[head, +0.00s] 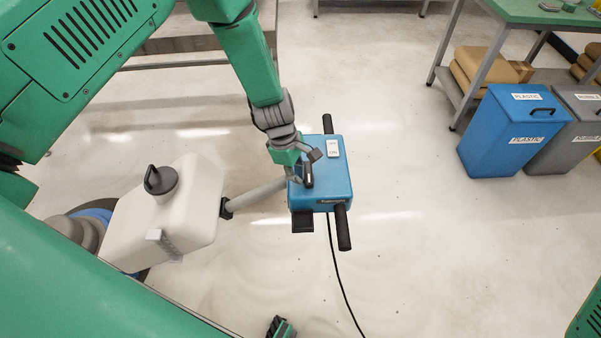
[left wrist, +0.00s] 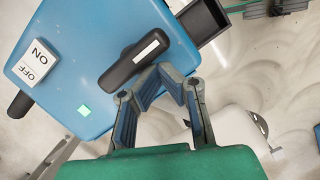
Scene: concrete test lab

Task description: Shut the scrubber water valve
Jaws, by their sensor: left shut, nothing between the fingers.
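The scrubber's blue control head (head: 335,180) stands at the middle of the head view, with a black handle bar out of both sides. A black lever (head: 307,174) on its top appears to be the water valve. In the left wrist view this lever (left wrist: 135,60) lies aslant on the blue top and has a white stripe. My left gripper (left wrist: 162,72) is shut and empty, with its fingertips close beside the lever's lower side. I cannot tell whether they touch it. The gripper (head: 308,158) partly covers the control head in the head view.
The scrubber's white tank (head: 170,212) stands left, joined by a grey tube (head: 257,194). A black cable (head: 345,290) trails below. A blue bin (head: 490,135) stands right. Floor between is clear.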

